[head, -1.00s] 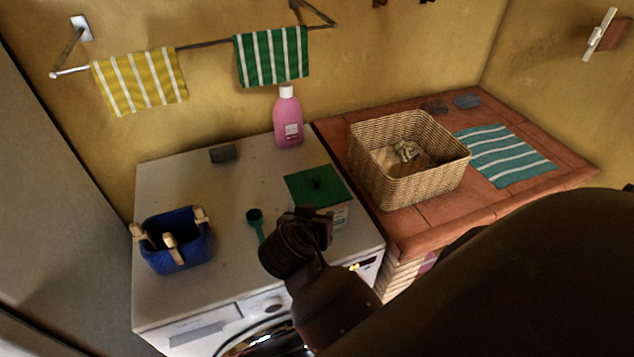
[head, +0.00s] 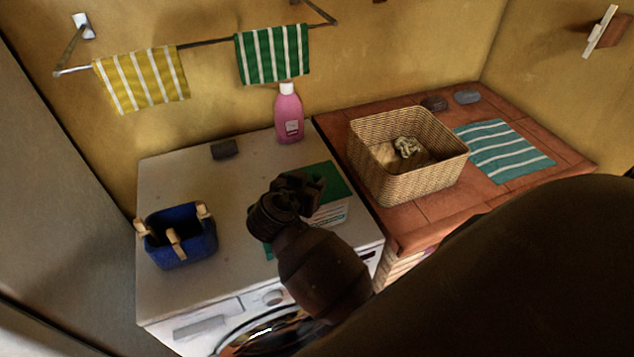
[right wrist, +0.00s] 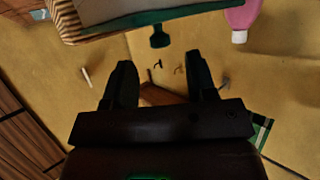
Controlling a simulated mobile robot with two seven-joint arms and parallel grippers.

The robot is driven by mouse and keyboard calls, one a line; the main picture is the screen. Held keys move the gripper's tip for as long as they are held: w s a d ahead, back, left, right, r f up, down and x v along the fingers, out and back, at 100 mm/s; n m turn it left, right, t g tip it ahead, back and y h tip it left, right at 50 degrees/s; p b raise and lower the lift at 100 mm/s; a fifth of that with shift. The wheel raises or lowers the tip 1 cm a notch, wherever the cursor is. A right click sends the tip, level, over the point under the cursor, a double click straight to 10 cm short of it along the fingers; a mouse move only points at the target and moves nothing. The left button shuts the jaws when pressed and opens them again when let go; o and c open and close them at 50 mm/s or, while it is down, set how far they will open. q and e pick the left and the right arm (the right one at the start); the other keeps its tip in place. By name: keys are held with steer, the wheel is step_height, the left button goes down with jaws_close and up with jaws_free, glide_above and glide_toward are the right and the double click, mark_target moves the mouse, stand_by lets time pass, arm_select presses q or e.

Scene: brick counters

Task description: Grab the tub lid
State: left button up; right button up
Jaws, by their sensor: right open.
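The green tub lid (head: 335,181) sits on a pale tub (head: 331,214) on the white washing machine top. My right gripper (head: 308,184) and wrist cover the left part of the lid and its knob in the head view. In the right wrist view, which appears upside down, the lid's green edge (right wrist: 130,29) and its dark green knob (right wrist: 160,38) show at the top. There, my right gripper's two fingers (right wrist: 162,75) are open and empty, pointing toward the knob with a gap left between. My left gripper is not in view.
A blue peg basket (head: 180,243) stands left on the washing machine top (head: 185,180), and a pink bottle (head: 288,116) at the back. A wicker basket (head: 400,185) and a teal striped cloth (head: 508,153) are on the brick counter. A scoop is mostly hidden behind my arm.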

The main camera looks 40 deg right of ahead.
mark_target(317, 175)
steer(key=shift+p+x, duration=0.5)
steer(key=shift+x, duration=1.8)
